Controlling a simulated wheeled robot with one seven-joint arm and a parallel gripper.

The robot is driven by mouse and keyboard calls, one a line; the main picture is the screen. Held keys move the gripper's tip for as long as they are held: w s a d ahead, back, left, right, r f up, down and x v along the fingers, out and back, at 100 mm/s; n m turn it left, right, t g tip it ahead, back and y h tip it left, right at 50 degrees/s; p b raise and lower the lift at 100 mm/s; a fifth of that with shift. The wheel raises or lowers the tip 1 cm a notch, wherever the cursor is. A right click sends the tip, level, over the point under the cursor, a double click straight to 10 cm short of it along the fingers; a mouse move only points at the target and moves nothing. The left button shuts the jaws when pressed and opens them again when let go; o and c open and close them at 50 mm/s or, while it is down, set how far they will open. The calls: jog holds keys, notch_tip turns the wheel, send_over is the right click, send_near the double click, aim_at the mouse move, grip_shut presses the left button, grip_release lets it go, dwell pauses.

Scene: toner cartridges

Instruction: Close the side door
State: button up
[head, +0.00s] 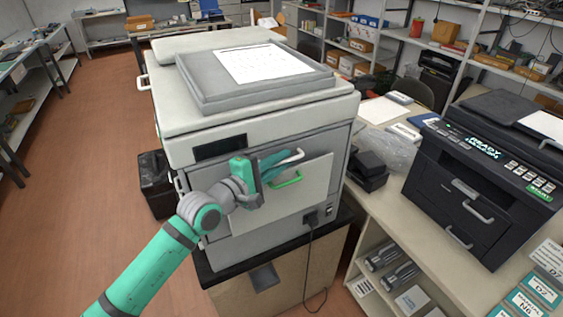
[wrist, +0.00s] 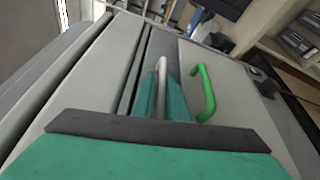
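The large grey copier (head: 330,115) stands on a low cabinet. A pale side panel (head: 309,190), which looks like the side door, sits on its near face and carries a green handle (head: 287,180). I cannot tell whether this panel is flush or slightly ajar. A white handle (head: 297,155) is just above the green one. My gripper (head: 277,161) is at the white handle. In the wrist view, its teal fingers (wrist: 162,98) are closed around the white bar (wrist: 162,72). The green handle (wrist: 206,92) is beside the fingers on the right, apart from them.
A black printer (head: 483,185) stands on the bench at right. A cable (head: 309,265) hangs from a plug on the copier's lower right. The floor (head: 85,150) at left is mostly clear.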

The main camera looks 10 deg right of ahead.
jog(key=shift+w+a, duration=0.1)
jog(key=shift+a, duration=0.05)
jog(key=v, duration=1)
jog(key=shift+s+a, duration=0.15)
jog(key=shift+s, duration=0.25)
